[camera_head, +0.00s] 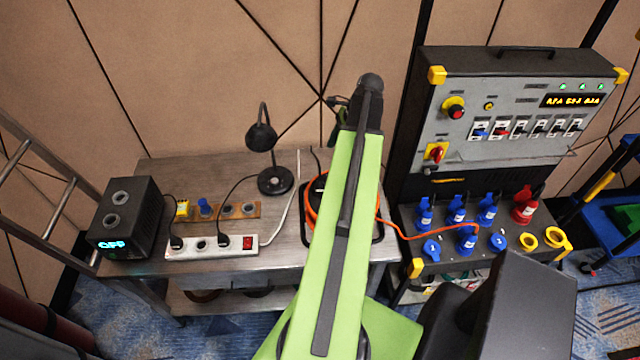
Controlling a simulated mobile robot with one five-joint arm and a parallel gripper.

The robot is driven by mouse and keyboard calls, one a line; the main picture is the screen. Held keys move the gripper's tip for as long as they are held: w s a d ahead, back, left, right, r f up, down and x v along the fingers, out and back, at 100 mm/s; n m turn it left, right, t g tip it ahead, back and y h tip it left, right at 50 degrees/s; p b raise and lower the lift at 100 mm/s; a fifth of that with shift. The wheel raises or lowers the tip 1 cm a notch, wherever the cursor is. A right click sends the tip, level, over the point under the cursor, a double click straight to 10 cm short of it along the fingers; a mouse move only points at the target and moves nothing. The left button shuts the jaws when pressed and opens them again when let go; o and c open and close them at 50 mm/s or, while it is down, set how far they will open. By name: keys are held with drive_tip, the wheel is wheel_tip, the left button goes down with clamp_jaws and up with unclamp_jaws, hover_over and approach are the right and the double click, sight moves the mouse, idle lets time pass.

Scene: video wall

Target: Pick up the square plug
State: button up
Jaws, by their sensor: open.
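A small squarish yellow plug (182,209) stands at the left end of a wooden strip (248,210) on the metal table, and it is the piece here that looks like a square plug. A round blue plug (205,207) stands beside it on the strip, with round holes further right. My gripper (338,105) is at the far end of my green arm, near the back wall, up and to the right of the strip. It is open, apart from the plugs, and mostly hidden behind the arm's end.
A white power strip (212,247) with black plugs lies in front of the wooden strip. A black desk lamp (275,181) stands right of it, and a dark box (127,219) reading OFF stands left. A power panel (510,110) with blue and red sockets is at right.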

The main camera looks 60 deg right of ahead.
sight(323, 182)
drive_tip(key=shift+m, duration=0.5)
drive_tip(key=b+x, duration=0.3)
drive_tip(key=s+b+x, duration=0.1)
drive_tip(key=b+x, duration=0.3)
drive_tip(key=d+b+x, duration=0.1)
drive_tip(key=b+x, duration=0.3)
drive_tip(key=shift+s+d+f, duration=0.1)
drive_tip(key=shift+s+f, duration=0.25)
drive_tip(key=shift+f, duration=0.1)
drive_tip(key=shift+w, duration=0.1)
drive_tip(key=b+x, duration=0.4)
drive_tip(key=b, duration=0.1)
drive_tip(key=shift+a+f, duration=0.2)
drive_tip(key=shift+f, duration=0.15)
drive_tip(key=shift+a+f, duration=0.1)
drive_tip(key=shift+f, duration=0.15)
drive_tip(key=shift+r, duration=0.15)
clamp_jaws()
